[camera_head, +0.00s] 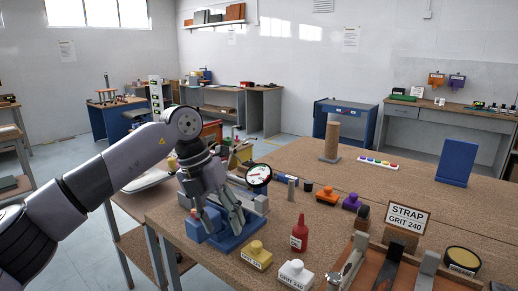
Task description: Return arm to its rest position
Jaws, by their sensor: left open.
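My left arm comes in from the left. Its gripper (222,222) is open and points down over a blue vise-like fixture (240,238) at the near left of the workbench (290,160). Its fingers overlap the fixture in the camera_head view, and I cannot tell whether they touch it. I see nothing held between the fingers. My right gripper is not in view.
Close right of the gripper stand a dial gauge (259,175), a yellow block (257,254), a white block (295,274) and a red bottle (299,234). A "STRAP GRIT 240" sign (407,217) stands near the front right.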

